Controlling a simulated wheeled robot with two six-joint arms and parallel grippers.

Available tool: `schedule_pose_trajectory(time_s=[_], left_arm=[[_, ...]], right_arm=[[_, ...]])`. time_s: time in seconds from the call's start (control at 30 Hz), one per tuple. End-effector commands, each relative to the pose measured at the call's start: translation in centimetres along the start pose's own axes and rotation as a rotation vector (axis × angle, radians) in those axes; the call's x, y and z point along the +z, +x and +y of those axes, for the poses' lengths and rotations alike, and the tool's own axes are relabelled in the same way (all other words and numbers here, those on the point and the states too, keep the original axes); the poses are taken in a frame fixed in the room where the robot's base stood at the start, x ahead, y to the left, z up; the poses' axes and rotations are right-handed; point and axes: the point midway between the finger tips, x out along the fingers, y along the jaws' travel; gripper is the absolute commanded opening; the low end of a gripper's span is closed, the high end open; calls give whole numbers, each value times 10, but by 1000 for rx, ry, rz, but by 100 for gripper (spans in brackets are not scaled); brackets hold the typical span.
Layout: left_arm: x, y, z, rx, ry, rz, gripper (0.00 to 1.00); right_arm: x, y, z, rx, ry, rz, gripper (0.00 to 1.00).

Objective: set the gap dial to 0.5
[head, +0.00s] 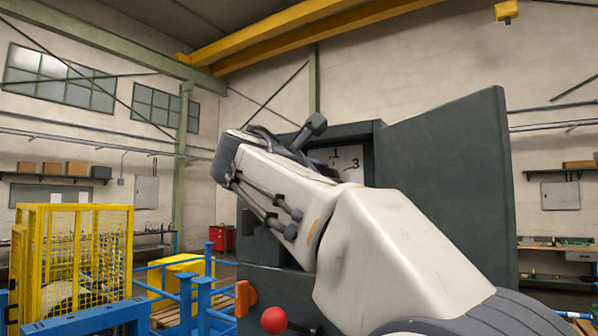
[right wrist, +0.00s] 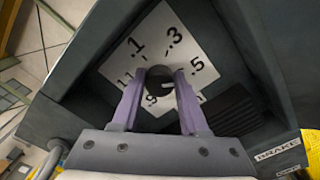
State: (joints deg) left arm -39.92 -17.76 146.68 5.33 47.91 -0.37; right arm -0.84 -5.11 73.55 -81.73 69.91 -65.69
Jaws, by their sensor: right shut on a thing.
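The gap dial is a white square plate (right wrist: 187,52) with black numbers .1, .3, .5, .9 and a partly covered 11, around a dark round knob (right wrist: 158,77). My left gripper is not in view.
The dial sits inside a dark grey cabinet (head: 262,252) with its door (head: 450,190) open to the right. A red ball knob (head: 274,320) and an orange handle (head: 242,298) are below. Blue railings (head: 186,300) and a yellow cage (head: 75,250) stand left. A BRAKE label (right wrist: 277,149) shows.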

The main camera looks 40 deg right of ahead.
Motion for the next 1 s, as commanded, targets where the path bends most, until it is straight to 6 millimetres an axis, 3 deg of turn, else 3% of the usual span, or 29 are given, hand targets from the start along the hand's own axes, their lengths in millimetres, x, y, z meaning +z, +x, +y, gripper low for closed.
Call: schedule_pose_trajectory(time_s=[0.6, 0.63, 0.7, 1.0], left_arm=[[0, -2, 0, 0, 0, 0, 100], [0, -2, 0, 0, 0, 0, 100], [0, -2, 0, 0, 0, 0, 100], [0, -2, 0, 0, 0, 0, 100]], right_arm=[[-2, 0, 0, -1, -43, 4, 0], [-2, 0, 0, -1, -43, 4, 51], [-2, 0, 0, -1, -43, 3, 74], [-1, 0, 0, 0, -41, 1, 74]])
